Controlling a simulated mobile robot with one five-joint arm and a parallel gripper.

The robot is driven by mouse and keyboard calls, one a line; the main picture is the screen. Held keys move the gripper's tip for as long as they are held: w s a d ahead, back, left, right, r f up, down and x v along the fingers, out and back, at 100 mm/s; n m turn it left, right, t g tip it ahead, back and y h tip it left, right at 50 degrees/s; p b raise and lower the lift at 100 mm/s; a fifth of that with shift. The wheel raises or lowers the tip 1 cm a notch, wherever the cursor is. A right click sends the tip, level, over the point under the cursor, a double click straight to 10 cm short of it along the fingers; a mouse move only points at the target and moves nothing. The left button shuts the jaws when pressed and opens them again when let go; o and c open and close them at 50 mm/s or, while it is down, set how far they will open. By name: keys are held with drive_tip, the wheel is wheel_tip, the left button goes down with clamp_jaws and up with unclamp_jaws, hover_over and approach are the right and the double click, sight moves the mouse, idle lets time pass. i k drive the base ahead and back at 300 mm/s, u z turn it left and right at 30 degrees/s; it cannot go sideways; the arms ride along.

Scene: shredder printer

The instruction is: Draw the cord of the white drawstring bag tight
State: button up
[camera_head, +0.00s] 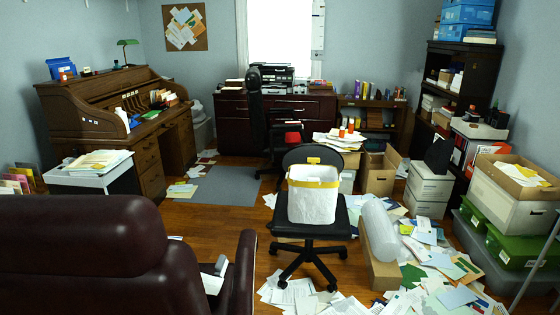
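The white drawstring bag (312,203) stands upright on the seat of a black office chair (312,229) in the middle of the room. A yellow band (314,183) runs around its top edge. A small yellow piece (313,160) shows just above the rim, against the chair's backrest. The bag's mouth looks wide. My gripper does not show in this view.
A dark red leather armchair (90,255) fills the near left. Papers (440,262) litter the floor at the right and around the chair base. A cardboard box with a clear roll (380,234) stands right of the chair. Wooden floor (200,226) is bare to its left.

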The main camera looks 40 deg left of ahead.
sight(313, 160)
drive_tip(key=u, duration=1.4)
drive_tip(key=i, duration=1.7)
drive_tip(key=z, duration=0.05)
